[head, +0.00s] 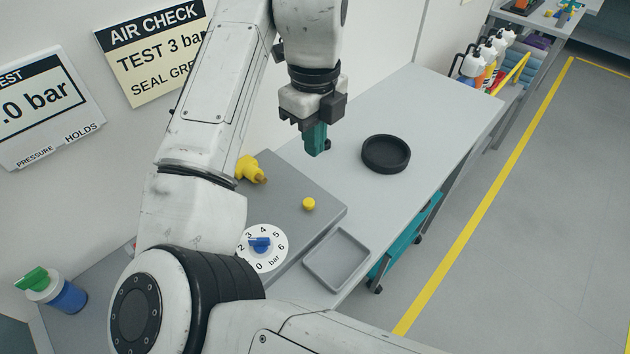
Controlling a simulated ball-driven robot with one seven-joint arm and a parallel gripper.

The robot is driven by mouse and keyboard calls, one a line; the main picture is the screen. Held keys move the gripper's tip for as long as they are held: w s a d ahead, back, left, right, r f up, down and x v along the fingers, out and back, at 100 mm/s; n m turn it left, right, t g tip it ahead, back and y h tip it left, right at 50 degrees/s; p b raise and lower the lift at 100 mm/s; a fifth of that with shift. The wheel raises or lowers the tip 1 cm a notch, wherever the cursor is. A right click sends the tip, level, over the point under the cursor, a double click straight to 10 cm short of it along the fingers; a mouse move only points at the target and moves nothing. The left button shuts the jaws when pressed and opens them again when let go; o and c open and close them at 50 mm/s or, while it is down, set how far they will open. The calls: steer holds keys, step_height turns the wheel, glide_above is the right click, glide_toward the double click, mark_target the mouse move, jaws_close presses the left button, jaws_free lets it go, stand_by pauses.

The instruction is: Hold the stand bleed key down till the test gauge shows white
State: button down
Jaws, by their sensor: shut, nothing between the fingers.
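A small round yellow button (308,204), which looks like the stand bleed key, sits on the grey stand top (300,232). My gripper (316,150) has teal fingers, is shut and empty, and points down beyond the button. Nothing touches the button. A wall panel (45,108), apparently the test gauge, is cut off by the left picture edge. It has a whitish face with a dark band, and I read "EST" and ".0 bar", with "PRESSURE" and "HOLDS" below.
A yellow fitting (250,170) and a 0 to 6 bar dial with a blue knob (260,245) are on the stand, partly beside my arm. A black round dish (386,154) and grey tray (338,259) lie on the bench. A blue bottle (66,296) stands lower left.

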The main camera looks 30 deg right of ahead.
mark_target(309, 204)
step_height(309, 204, down, 14)
steer(key=shift+r+p, duration=0.1)
steer(key=shift+p, duration=0.45)
